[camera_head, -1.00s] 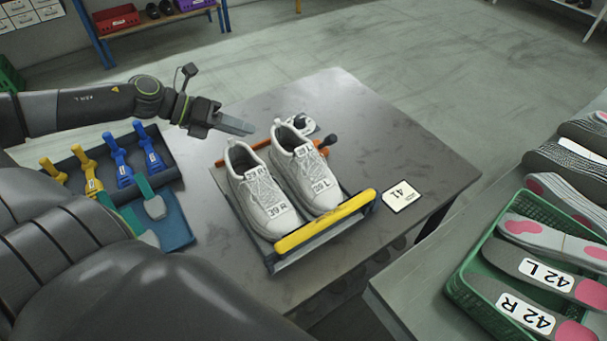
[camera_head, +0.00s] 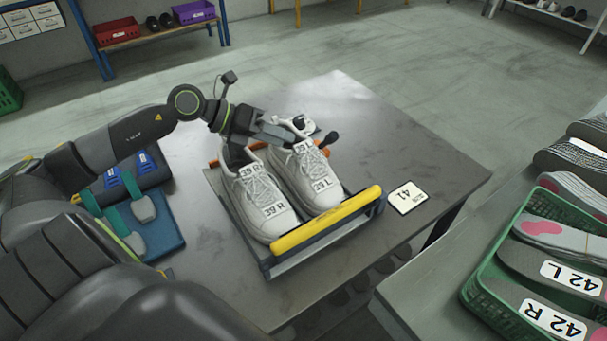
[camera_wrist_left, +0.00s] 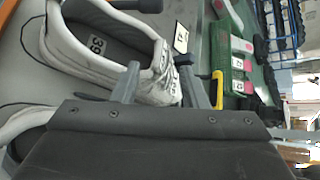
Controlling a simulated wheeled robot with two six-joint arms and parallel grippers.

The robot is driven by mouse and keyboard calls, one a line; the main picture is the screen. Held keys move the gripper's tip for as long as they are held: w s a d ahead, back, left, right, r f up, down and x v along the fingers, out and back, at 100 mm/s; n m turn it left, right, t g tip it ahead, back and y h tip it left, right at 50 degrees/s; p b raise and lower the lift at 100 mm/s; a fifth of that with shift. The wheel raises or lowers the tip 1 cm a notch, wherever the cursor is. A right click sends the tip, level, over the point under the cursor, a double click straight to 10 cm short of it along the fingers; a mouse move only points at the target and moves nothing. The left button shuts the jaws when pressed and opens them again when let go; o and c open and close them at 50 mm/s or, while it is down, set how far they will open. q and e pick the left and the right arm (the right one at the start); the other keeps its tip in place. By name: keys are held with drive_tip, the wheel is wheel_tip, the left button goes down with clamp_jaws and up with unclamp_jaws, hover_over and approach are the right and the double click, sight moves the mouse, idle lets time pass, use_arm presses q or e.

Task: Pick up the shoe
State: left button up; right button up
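Two white shoes stand side by side on a grey rack with a yellow front bar. The left one (camera_head: 264,200) is marked 39 R, the right one (camera_head: 309,176) 39 L. My left gripper (camera_head: 264,147) is at their heel end, with its fingers apart. In the left wrist view, the gripper (camera_wrist_left: 160,86) has a shoe's white collar (camera_wrist_left: 152,58) between its two fingers; I cannot tell whether they touch it. Part of another white shoe (camera_wrist_left: 25,122) shows at the lower left there. My right gripper is not in view.
The rack (camera_head: 290,257) stands on a grey table (camera_head: 400,150). A card marked 41 (camera_head: 408,197) lies to its right. A green crate (camera_head: 488,270) of insoles stands at the right. The table's far right is clear.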

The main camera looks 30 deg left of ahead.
sight(298, 145)
use_arm(q)
drive_tip(key=shift+x, duration=3.4)
drive_tip(key=shift+s, duration=0.1)
clamp_jaws()
